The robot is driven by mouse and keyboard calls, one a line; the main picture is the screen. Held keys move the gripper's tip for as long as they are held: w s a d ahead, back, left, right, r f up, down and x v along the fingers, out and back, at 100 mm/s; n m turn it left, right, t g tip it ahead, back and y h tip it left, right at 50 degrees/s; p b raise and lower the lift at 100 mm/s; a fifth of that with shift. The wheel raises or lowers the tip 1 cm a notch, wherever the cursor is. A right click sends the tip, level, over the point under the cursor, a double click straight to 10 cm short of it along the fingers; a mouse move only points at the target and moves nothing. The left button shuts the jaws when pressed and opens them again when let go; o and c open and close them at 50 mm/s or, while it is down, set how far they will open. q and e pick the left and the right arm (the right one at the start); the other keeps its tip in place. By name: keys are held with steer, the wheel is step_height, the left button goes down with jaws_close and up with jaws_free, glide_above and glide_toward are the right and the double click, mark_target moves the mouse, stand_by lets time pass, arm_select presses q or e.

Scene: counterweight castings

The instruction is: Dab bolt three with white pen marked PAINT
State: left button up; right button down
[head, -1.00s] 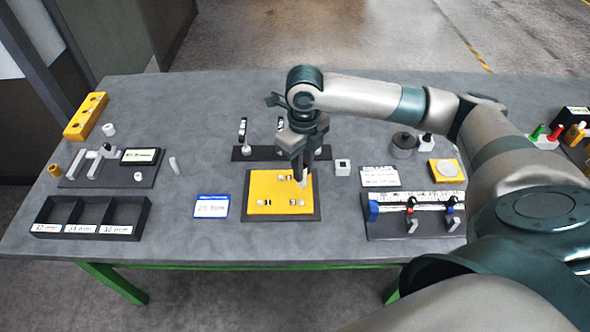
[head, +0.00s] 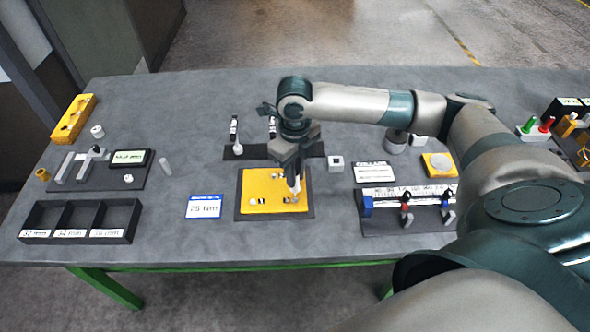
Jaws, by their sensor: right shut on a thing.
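A yellow casting plate (head: 258,185) lies on a dark base (head: 238,214) in the middle of the table. Small pale bolts with dark marks stand on it, among them one at the near left (head: 253,201) and one near the front middle (head: 288,200). My right gripper (head: 294,180) is over the plate's right side, shut on a slim white pen (head: 297,187). The pen points down to the near right corner; whether its tip touches a bolt there I cannot tell. Its lettering is hidden or too small. My left gripper is not in view.
Behind the plate, a dark rack (head: 250,153) holds upright black-and-white pens (head: 234,133). A blue-edged card (head: 204,207) lies left. A black three-bay bin (head: 83,212) stands far left. A white block (head: 336,164) and a rail fixture (head: 400,225) are right.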

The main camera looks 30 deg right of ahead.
steer(key=shift+f, duration=0.75)
steer(key=shift+p, duration=0.85)
stand_by(1.6)
steer(key=shift+f, duration=0.4)
stand_by(1.0)
steer(key=shift+s+f, duration=0.1)
stand_by(1.9)
steer(key=shift+r, duration=3.1)
